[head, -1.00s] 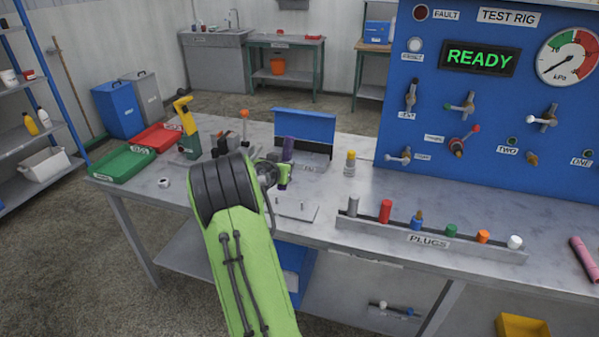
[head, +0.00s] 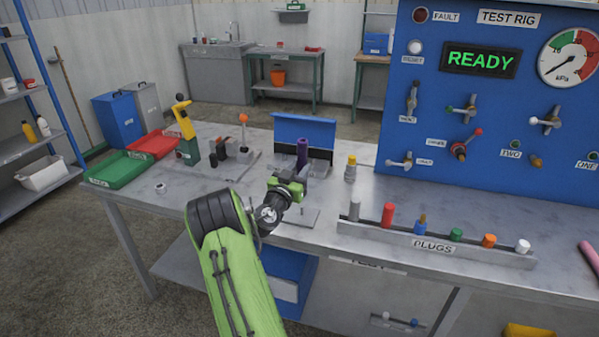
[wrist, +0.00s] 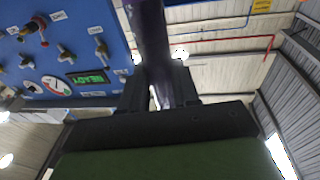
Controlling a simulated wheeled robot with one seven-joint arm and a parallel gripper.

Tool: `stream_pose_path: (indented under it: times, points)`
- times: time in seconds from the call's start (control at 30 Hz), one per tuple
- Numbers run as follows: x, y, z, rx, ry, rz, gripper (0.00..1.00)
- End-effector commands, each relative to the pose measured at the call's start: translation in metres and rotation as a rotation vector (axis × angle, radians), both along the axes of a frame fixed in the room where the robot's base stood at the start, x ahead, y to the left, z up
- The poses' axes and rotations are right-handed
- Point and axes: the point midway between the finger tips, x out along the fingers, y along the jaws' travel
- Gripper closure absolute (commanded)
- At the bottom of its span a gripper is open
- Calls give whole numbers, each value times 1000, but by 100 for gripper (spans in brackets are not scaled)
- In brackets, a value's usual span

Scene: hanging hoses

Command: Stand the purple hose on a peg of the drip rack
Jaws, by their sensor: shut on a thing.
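The purple hose (head: 302,152) is upright in my gripper (head: 299,178), above the bench and in front of the blue-backed stand. In the wrist view the dark purple hose (wrist: 151,45) rises from between the two fingers (wrist: 158,92), which are shut on it. A flat grey plate with thin upright pegs (head: 300,217), which looks like the drip rack, lies on the bench just below and in front of my gripper. My arm hides part of it. The hose's lower end is hidden, and I cannot see it touching a peg.
The blue-backed stand (head: 304,128) is close behind the hose. A yellow-topped grey fitting (head: 350,169) stands to the right. The plug rail (head: 432,244) runs along the front right. Green (head: 115,171) and red (head: 153,143) trays lie at left. The blue test panel (head: 395,125) rises at right.

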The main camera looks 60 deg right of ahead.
Motion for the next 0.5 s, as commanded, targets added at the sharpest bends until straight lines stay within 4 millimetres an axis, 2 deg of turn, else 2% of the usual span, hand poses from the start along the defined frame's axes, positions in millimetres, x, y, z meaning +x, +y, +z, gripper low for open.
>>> stream_pose_path:
  times: [0.5]
  points:
    - [0,1,-48,-1,1,-16,100]
